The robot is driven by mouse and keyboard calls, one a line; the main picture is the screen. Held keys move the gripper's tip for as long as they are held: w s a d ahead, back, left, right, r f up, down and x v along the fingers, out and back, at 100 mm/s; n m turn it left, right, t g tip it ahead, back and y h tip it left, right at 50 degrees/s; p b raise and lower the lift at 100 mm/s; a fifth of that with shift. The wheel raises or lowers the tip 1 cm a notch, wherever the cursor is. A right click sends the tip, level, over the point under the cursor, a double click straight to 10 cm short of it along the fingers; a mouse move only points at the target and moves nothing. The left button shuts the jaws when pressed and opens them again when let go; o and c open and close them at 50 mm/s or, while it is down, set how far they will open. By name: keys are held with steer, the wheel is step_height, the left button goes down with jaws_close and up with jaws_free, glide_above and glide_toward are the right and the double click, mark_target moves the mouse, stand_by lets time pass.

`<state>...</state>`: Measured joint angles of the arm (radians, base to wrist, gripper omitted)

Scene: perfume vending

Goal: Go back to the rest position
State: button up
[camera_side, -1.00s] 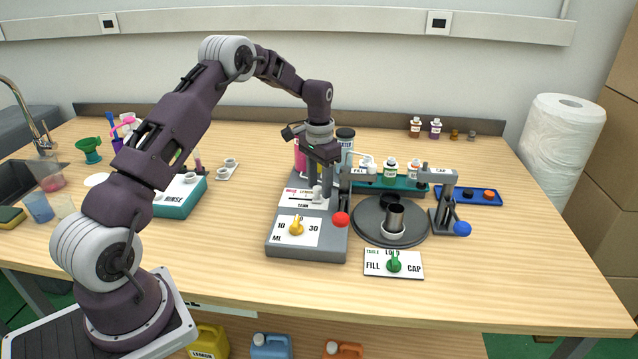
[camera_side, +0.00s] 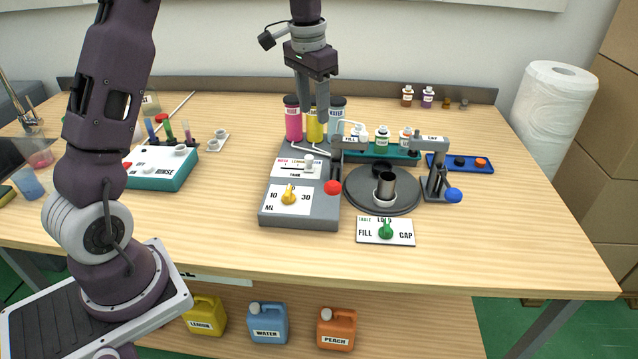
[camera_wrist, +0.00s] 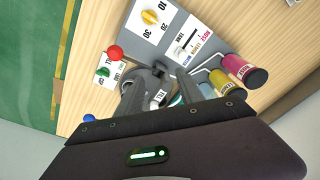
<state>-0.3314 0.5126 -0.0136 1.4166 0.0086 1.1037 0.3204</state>
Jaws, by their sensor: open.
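My gripper (camera_side: 312,108) is open and empty, pointing down in the air above the filling station (camera_side: 330,212) in the side view. Its fingers hang in front of the pink, yellow and blue-grey tanks (camera_side: 292,122), apart from them as far as I can tell. In the wrist view my gripper's fingers (camera_wrist: 163,95) show at the lower middle, with nothing between them. The tank selector panel (camera_wrist: 190,42) and the yellow ML knob (camera_wrist: 150,17) lie beyond them. The red lever ball (camera_side: 332,187) stands at the station's right side.
A round turntable (camera_side: 360,200) holds a metal cup (camera_side: 385,186). The capping press with its blue ball (camera_side: 453,195) stands to the right. The rinse unit (camera_side: 160,172) and colored droppers are at left. A paper roll (camera_side: 553,120) stands at the right edge. The air above the bench is free.

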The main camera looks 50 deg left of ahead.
steer(key=s+d+r+t, duration=0.2)
steer(key=s+d+r, duration=0.6)
steer(key=s, duration=0.3)
steer(key=s+d+f+t, duration=0.1)
steer(key=s+d, duration=0.2)
steer(key=s, duration=0.6)
steer(key=s+d+f+t, duration=0.1)
steer(key=s+d, duration=0.2)
steer(key=s, duration=0.6)
steer(key=shift+s+d+f, duration=0.25)
steer(key=shift+s+f, duration=0.05)
steer(key=shift+s, duration=0.05)
